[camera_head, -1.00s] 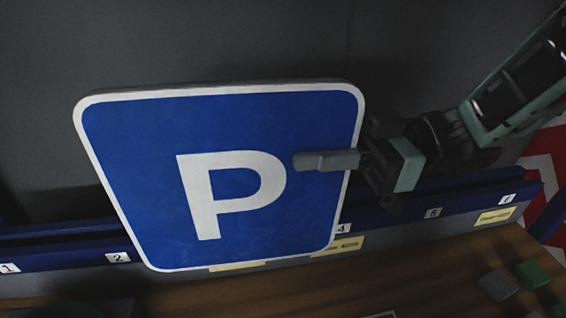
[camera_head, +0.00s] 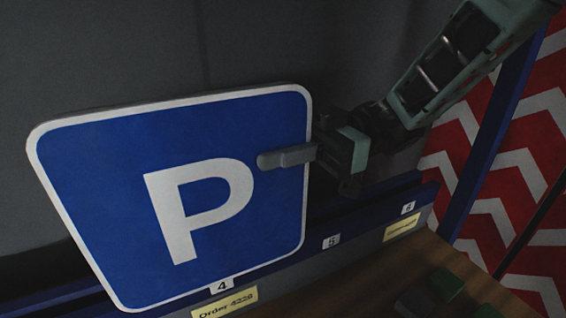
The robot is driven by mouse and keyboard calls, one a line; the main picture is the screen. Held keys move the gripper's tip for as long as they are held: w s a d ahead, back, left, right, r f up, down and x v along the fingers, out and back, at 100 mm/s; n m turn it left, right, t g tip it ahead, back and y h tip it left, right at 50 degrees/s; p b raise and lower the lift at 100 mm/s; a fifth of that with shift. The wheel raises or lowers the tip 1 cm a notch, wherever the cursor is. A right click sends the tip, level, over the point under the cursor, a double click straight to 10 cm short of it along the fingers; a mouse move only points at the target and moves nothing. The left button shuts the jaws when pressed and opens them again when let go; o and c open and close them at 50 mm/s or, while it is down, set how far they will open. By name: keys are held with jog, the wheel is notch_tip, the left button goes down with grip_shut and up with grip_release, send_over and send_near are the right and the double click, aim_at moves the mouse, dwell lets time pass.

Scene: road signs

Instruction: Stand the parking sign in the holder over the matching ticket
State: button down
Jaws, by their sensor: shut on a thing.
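The parking sign (camera_head: 110,160), a blue rounded square with a white border and white P, fills the left of the view and leans slightly. My gripper (camera_head: 272,159) is shut on its right edge, one finger lying across the front face. The blue holder rail (camera_head: 385,210) runs behind and below the sign, with number tags 4 (camera_head: 221,286), 5 (camera_head: 331,241) and 6 (camera_head: 408,208). A yellow ticket reading Order 4226 (camera_head: 225,304) is below 4. Another yellow ticket (camera_head: 402,228) is below 6, its text unclear. The sign hides the rail's left part.
A wooden surface (camera_head: 370,285) lies in front of the rail, with a green block (camera_head: 446,283) and a dark grey block (camera_head: 413,303) on it. A red-and-white chevron panel (camera_head: 520,160) and blue post (camera_head: 500,125) stand at the right. A dark grey wall is behind.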

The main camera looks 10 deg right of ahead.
jog(key=shift+w+a, duration=0.2)
jog(key=shift+w, duration=0.6)
jog(key=shift+w+a+f+p, duration=0.1)
jog(key=shift+w+a+p, duration=0.1)
jog(key=shift+w, duration=0.45)
jog(key=shift+w+a+r+p, duration=0.1)
jog(key=shift+w+a+p, duration=0.1)
jog(key=shift+w, duration=0.45)
jog(key=shift+w+a+f+p, duration=0.1)
jog(key=shift+w+a+p, duration=0.1)
jog(key=shift+w, duration=0.55)
jog(key=shift+f, duration=0.15)
jog(key=shift+f+b, duration=1.75)
jog(key=shift+f, duration=1.4)
jog(key=c, duration=1.3)
grip_release()
jog(key=shift+f, duration=0.1)
